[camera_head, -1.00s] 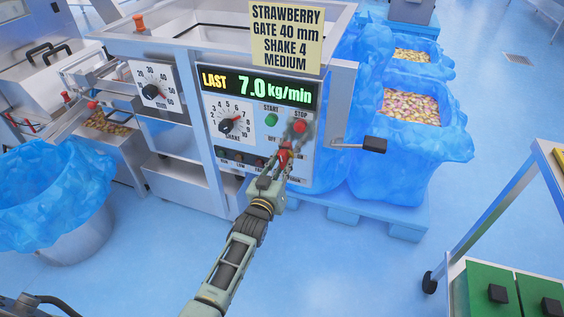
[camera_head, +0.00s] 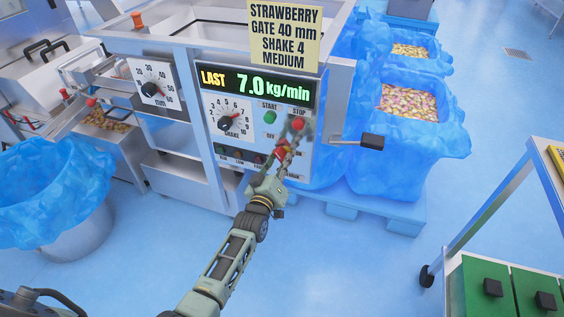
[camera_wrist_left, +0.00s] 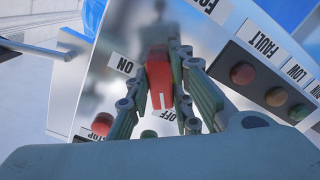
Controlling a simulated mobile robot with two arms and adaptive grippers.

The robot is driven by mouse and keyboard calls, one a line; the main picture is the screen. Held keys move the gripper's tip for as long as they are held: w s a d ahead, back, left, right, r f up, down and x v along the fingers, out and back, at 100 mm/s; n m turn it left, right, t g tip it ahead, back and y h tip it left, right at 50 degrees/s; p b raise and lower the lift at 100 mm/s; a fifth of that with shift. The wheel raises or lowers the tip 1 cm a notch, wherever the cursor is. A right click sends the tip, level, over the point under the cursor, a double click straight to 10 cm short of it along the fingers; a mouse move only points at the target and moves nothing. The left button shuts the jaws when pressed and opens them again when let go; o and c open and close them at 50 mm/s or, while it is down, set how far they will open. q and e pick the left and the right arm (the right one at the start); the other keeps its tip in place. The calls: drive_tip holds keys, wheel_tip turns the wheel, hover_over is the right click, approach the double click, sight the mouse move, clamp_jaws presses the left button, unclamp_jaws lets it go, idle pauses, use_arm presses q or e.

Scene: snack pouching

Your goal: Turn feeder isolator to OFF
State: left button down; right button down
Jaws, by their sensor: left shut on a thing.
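The feeder isolator is a red handle (camera_head: 279,154) low on the right of the machine's control panel, below the red STOP button (camera_head: 298,123). My left gripper (camera_head: 283,149) reaches up to it from below and is shut on it. In the left wrist view the red handle (camera_wrist_left: 159,78) stands between my two fingers, with a white mark on its near end. That marked end lies beside the OFF label (camera_wrist_left: 166,118); the ON label (camera_wrist_left: 124,66) is off to the left. The fingers hide part of the isolator. My right gripper is not in view.
The panel also carries a SHAKE dial (camera_head: 229,119), a green START button (camera_head: 270,117) and a display (camera_head: 258,86) reading LAST 7.0 kg/min. A lever (camera_head: 371,141) sticks out at the panel's right. A blue-lined bin (camera_head: 45,200) stands left and a trolley (camera_head: 482,222) right.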

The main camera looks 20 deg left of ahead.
use_arm(q)
drive_tip(key=c, duration=1.6)
unclamp_jaws()
drive_tip(key=shift+o, duration=0.2)
drive_tip(key=s, duration=1.2)
drive_tip(key=shift+a, duration=0.2)
